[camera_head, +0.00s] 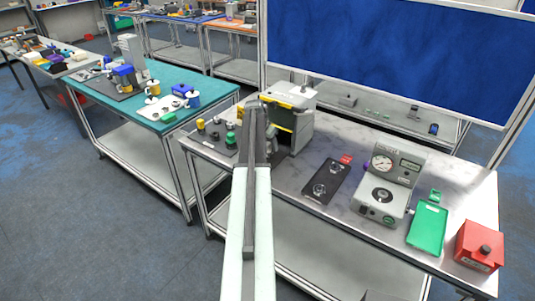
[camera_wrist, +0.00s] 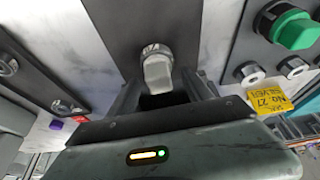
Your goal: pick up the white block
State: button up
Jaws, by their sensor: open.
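No plain white block stands out clearly in either view. In the wrist view a pale grey-white rounded piece (camera_wrist: 157,70) with a dark-marked ring at its far end sits on a dark panel (camera_wrist: 115,25). I cannot tell whether it is the white block. My gripper (camera_wrist: 166,96) is open, its dark fingers on either side of the near end of this piece. Contact with it cannot be made out. In the head view my arm reaches up the middle to the grey bench, and its end largely hides what is there.
The grey bench (camera_head: 290,180) holds a grey box machine with yellow trim (camera_head: 291,112), a dark plate (camera_head: 326,184), a gauge device (camera_head: 388,185), a green tray (camera_head: 427,228) and a red box (camera_head: 479,247). A green knob (camera_wrist: 297,32) and yellow tag (camera_wrist: 271,101) are right of my gripper.

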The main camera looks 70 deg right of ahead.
jog(key=shift+r, duration=0.15)
jog(key=shift+c, duration=0.7)
grip_shut()
jog(key=shift+r, duration=0.1)
